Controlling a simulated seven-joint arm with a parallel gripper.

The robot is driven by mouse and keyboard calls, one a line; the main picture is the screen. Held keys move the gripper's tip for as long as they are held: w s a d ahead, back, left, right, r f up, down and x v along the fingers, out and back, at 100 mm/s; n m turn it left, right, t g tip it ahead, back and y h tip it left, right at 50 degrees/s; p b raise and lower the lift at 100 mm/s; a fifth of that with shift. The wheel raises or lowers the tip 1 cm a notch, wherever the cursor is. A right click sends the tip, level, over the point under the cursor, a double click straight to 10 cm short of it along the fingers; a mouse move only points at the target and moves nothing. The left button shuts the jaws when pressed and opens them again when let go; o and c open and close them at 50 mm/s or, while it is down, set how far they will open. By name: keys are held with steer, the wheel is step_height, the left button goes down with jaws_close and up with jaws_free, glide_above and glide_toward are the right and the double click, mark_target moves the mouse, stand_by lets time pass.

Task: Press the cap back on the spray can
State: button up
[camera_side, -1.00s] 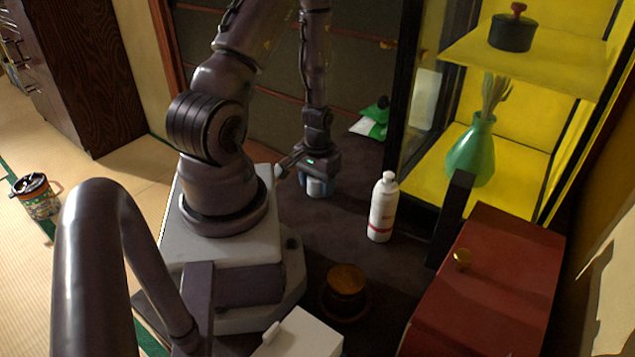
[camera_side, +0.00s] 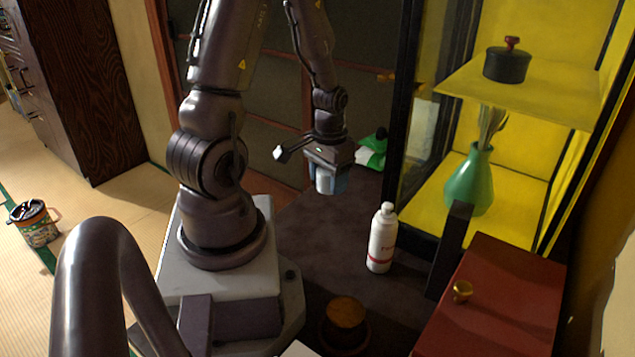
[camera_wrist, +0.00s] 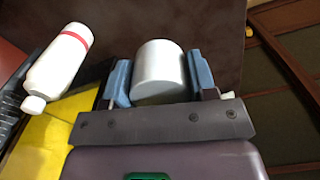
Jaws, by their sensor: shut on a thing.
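My gripper (camera_side: 328,184) is shut on a pale grey-white cylindrical cap (camera_side: 324,183), held in the air above the dark table. In the wrist view, the cap (camera_wrist: 160,72) sits between the two blue finger pads. The spray can (camera_side: 382,240), white with a red band and a small white nozzle on top, stands upright on the table, right of and nearer the camera than my gripper. It also shows in the wrist view, at upper left (camera_wrist: 57,65). The cap is apart from the can. The cap's inside is hidden.
A glass cabinet holding a green vase (camera_side: 469,182) and a dark pot (camera_side: 507,64) stands right of the can. A red box (camera_side: 495,310) and a round wooden-topped pot (camera_side: 346,313) are in front. A green bag (camera_side: 371,155) lies behind. The table between gripper and can is clear.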

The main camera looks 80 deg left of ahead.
mark_target(388, 205)
steer(key=w+d+r+m, duration=0.2)
steer(key=d, duration=0.2)
steer(key=w+d+r+m, duration=0.3)
steer(key=d, duration=0.1)
steer(key=w+d+r+m, duration=0.3)
steer(key=d, duration=0.1)
steer(key=shift+w+d+r, duration=0.15)
steer(key=shift+w+r, duration=0.05)
steer(key=shift+r, duration=0.05)
steer(key=shift+f, duration=3.15)
steer(key=shift+f, duration=0.15)
steer(key=o, duration=1.3)
steer(key=shift+r, duration=3.55)
